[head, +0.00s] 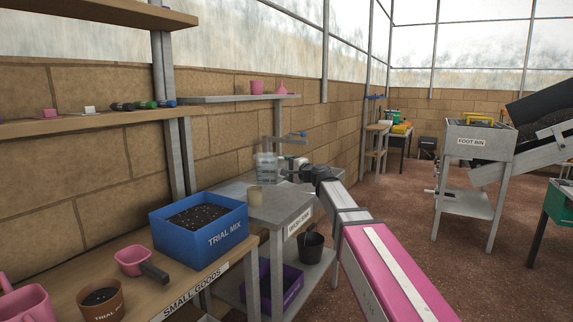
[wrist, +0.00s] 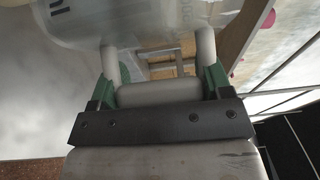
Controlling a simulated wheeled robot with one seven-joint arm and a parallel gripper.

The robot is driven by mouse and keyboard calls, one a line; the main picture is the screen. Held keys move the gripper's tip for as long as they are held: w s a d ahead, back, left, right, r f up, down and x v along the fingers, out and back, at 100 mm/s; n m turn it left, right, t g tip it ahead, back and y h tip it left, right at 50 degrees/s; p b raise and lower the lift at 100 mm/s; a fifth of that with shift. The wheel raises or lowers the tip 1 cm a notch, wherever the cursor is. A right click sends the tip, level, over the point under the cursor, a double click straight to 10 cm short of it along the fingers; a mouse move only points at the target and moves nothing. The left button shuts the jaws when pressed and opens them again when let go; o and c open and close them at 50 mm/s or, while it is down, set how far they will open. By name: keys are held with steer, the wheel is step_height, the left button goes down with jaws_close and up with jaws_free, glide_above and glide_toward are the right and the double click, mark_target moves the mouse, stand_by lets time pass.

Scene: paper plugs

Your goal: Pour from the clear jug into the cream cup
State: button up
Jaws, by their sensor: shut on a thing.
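The clear jug (head: 266,166) shows in the head view near the wash bench, looking about upright, just above and behind the cream cup in the picture. I cannot tell whether its base is touching anything. The cream cup (head: 255,197) stands upright on the grey bench top. My gripper (head: 287,165) is at the jug's right side. In the wrist view my gripper (wrist: 160,88) is shut on the jug's handle, with the clear jug body (wrist: 150,22) beyond the fingers. The cup does not show in the wrist view, and the jug's contents cannot be made out.
The grey bench (head: 285,212) has bare top around the cup. A blue trial mix tub (head: 225,232) stands at its left on the wooden shelf. A tap (head: 297,136) rises behind the jug. A wall shelf (head: 240,99) holds pink items above.

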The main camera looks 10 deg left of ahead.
steer(key=shift+d+r+n+g+h, duration=0.2)
steer(key=shift+r+n+g+h, duration=0.15)
steer(key=shift+n+h, duration=0.2)
steer(key=shift+d+r+n, duration=0.2)
steer(key=shift+r+n, duration=0.05)
stand_by(0.4)
steer(key=shift+r+h, duration=0.15)
steer(key=shift+h, duration=0.1)
steer(key=shift+r, duration=0.1)
